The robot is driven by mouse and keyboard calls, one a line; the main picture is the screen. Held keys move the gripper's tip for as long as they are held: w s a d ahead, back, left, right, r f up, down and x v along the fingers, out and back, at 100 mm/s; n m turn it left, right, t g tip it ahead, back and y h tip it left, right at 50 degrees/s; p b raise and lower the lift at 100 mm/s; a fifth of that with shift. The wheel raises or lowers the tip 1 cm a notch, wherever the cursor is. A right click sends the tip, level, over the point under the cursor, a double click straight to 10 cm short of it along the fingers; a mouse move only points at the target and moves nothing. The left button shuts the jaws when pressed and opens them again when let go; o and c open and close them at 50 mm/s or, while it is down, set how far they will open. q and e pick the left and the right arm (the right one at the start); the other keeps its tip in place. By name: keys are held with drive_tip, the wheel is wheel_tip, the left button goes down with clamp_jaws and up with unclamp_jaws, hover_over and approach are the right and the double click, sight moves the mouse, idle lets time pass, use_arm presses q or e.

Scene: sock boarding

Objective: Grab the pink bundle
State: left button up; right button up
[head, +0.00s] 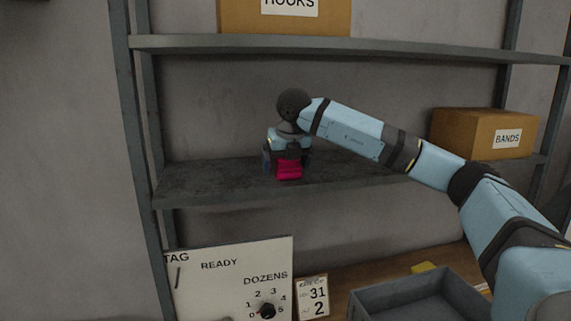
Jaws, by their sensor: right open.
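The pink bundle (289,170) is a small, dark pink block on the middle shelf, near its front edge. My right gripper (287,165) is at the bundle, pointing down, with a dark finger on either side of it. The fingers are open, and I cannot tell whether either one touches the bundle. The gripper hides the upper part of the bundle. My left gripper is not in view.
The grey middle shelf (210,183) is bare to the left of the bundle. A BANDS box (462,135) stands at its right end. Below are a DOZENS panel (215,285) and an empty-looking grey bin (372,302).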

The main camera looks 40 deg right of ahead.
drive_tip(key=shift+w, duration=0.1)
drive_tip(key=c, duration=1)
drive_tip(key=shift+c, duration=0.2)
